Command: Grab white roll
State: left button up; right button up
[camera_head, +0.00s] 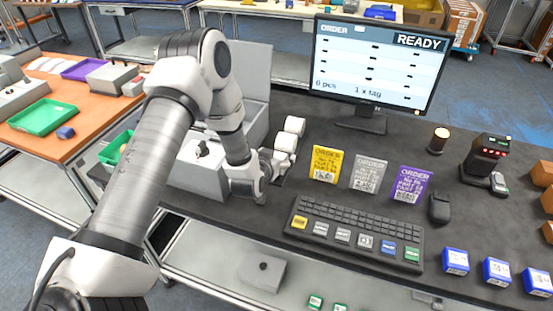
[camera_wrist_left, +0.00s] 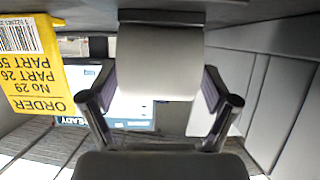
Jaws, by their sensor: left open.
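Several white rolls (camera_head: 294,125) stand in a short row on the dark table, just beyond my left gripper in the head view. My left gripper (camera_head: 277,160) is low over the table at the near end of this row. In the left wrist view, a white roll (camera_wrist_left: 160,60) fills the upper middle, and the open fingers of my left gripper (camera_wrist_left: 158,85) are on either side of its lower part. A narrow gap seems to show at each side. The head view cannot tell whether the fingers touch it. My right gripper is not in view.
A yellow order card (camera_head: 325,164) stands right of the rolls, with grey and purple cards beyond it; the yellow one also shows in the wrist view (camera_wrist_left: 35,60). A keyboard (camera_head: 356,232) lies nearer. A monitor (camera_head: 375,65) stands behind. A grey box (camera_head: 195,175) is at left.

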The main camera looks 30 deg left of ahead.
pick_arm(q)
jog(key=shift+s+d+r, duration=0.15)
jog(key=shift+s, duration=0.05)
jog(key=shift+s+r, duration=0.15)
jog(key=c, duration=1.1)
jog(key=shift+c, duration=1.1)
